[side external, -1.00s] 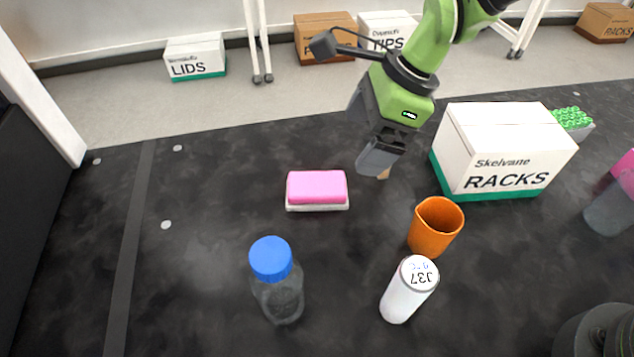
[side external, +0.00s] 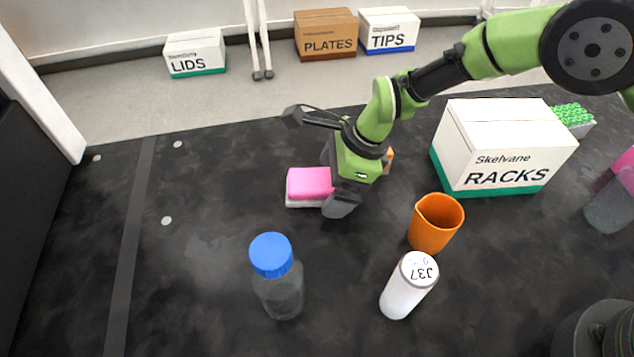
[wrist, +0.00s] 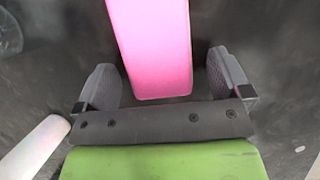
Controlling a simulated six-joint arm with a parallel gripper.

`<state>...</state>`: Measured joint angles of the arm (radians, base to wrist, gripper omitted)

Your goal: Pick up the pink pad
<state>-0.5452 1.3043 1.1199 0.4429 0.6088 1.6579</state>
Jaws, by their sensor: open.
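The pink pad (side external: 309,183) has a pink top over a white base and lies flat on the black table, left of the middle. My gripper (side external: 338,207) is low at its right end and hides part of that end in the side view. In the wrist view the pad (wrist: 152,45) runs lengthwise between the two grey fingers of my gripper (wrist: 163,85). The fingers are apart, with a gap on each side of the pad.
A clear bottle with a blue cap (side external: 276,277) stands in front of the pad. An orange cup (side external: 435,225) and a white cylinder marked J37 (side external: 407,288) are to the right. A white RACKS box (side external: 505,150) stands behind them. The table left of the pad is clear.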

